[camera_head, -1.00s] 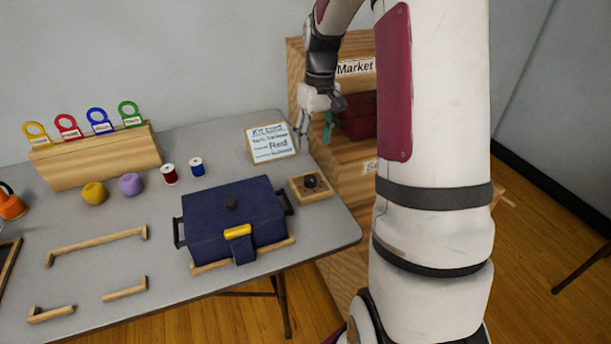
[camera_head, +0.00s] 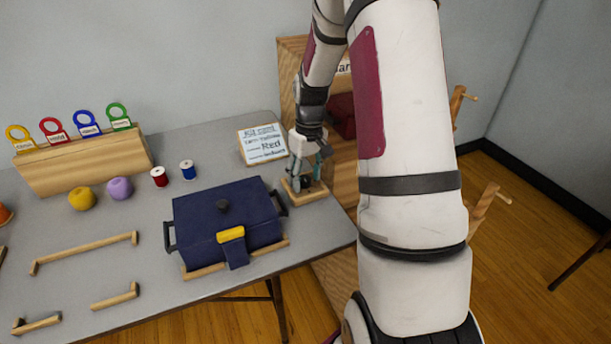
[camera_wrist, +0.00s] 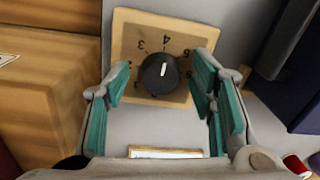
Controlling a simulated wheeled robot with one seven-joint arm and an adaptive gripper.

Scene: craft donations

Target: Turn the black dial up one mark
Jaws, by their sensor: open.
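The black dial (camera_wrist: 159,74) sits on a square wooden plate (camera_wrist: 124,42) with printed numbers, seen in the wrist view. Its white pointer line points up in that picture, just below the 4 and slightly right of it or in line with it. My gripper (camera_wrist: 165,85) is open, with one teal-padded finger on each side of the dial and a gap to each. In the head view my gripper (camera_head: 306,175) is over the plate (camera_head: 313,192) at the table's right end, and it hides the dial there.
A dark blue box (camera_head: 215,222) with a yellow clasp stands left of the plate. A kit card (camera_head: 262,145) stands behind it. Red (camera_head: 159,176) and blue (camera_head: 188,170) spools stand further left. A wooden market cabinet (camera_head: 292,75) is behind the gripper.

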